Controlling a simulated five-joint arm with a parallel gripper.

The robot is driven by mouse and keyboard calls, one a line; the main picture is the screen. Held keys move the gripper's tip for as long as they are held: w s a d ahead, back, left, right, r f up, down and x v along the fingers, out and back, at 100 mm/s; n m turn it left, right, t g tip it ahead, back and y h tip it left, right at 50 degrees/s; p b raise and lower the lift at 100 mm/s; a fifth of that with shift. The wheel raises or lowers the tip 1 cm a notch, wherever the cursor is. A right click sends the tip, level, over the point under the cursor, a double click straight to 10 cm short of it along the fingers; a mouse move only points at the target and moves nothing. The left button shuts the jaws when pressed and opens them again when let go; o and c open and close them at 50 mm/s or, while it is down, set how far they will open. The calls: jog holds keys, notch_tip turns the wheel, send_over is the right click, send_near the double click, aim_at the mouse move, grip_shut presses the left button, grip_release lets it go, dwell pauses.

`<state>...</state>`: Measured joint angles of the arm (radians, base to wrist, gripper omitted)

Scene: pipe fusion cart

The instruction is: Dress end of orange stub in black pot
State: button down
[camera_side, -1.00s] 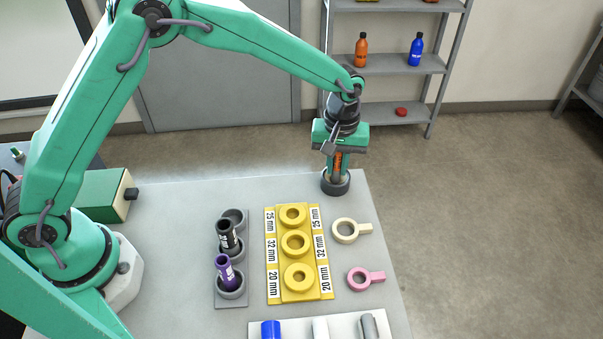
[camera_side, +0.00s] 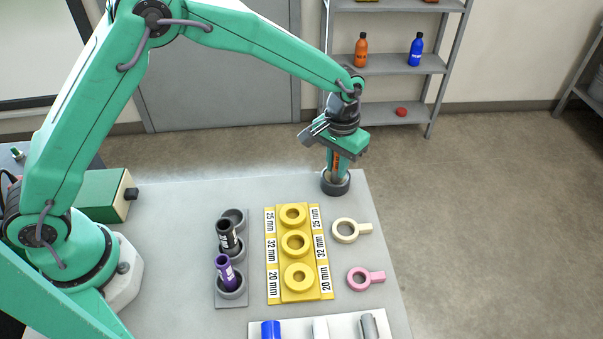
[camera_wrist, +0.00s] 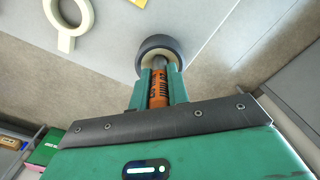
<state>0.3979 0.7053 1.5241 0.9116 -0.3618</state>
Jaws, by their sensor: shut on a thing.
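My gripper (camera_side: 340,163) is shut on the orange stub (camera_side: 336,161) at the far right corner of the table. The stub, with dark lettering, shows between the fingers in the wrist view (camera_wrist: 159,88). The black pot (camera_side: 335,184) stands on the table directly under the gripper; it is a short dark cup with a pale inside, seen in the wrist view (camera_wrist: 150,44). The stub's lower end is at or inside the pot's mouth; its tip is hidden by the pot wall.
A grey rack (camera_side: 218,293) holds a black stub (camera_side: 228,236) and a purple stub (camera_side: 225,270). A yellow block (camera_side: 287,260) with several rings stands mid-table. Cream (camera_side: 344,231) and pink (camera_side: 359,279) ring tools lie right of it. A white tray (camera_side: 294,331) holds pipes in front.

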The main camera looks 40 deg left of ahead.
jog(key=shift+s+f, duration=0.1)
jog(key=n, duration=0.6)
jog(key=shift+n, duration=0.4)
dwell(0.3)
jog(key=m, duration=0.6)
jog(key=shift+m, duration=0.4)
jog(key=shift+r, duration=3.1)
